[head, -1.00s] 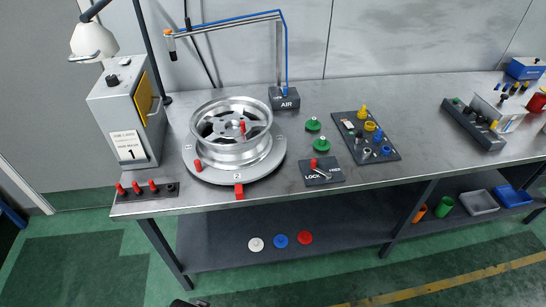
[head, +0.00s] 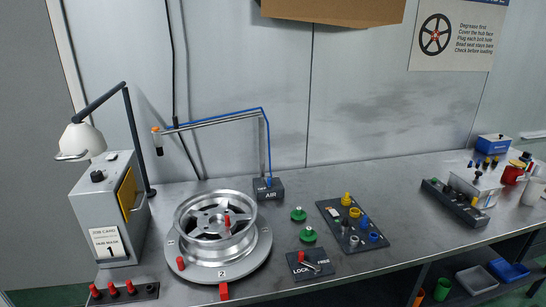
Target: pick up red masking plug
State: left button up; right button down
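Three red plugs stand in a row on a dark strip (head: 146,292) at the bench's front left: a left one (head: 95,291), a middle one (head: 112,289) and a right one (head: 130,286). Another red plug (head: 227,222) stands up at the hub of the silver wheel (head: 190,222). A further red peg (head: 180,263) stands at the wheel's front left, on or beside the round turntable plate (head: 257,262). A red block (head: 224,291) is at the plate's front edge. Neither of my grippers is in view.
A lamp (head: 78,138) and a grey card box (head: 105,205) stand behind the strip. An air arm (head: 220,122) reaches over behind the wheel. Green knobs (head: 308,234), a LOCK/FREE block (head: 310,268) and a tray of plugs (head: 372,236) lie right of the wheel.

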aim_at(129, 283)
jog(key=u, duration=1.2)
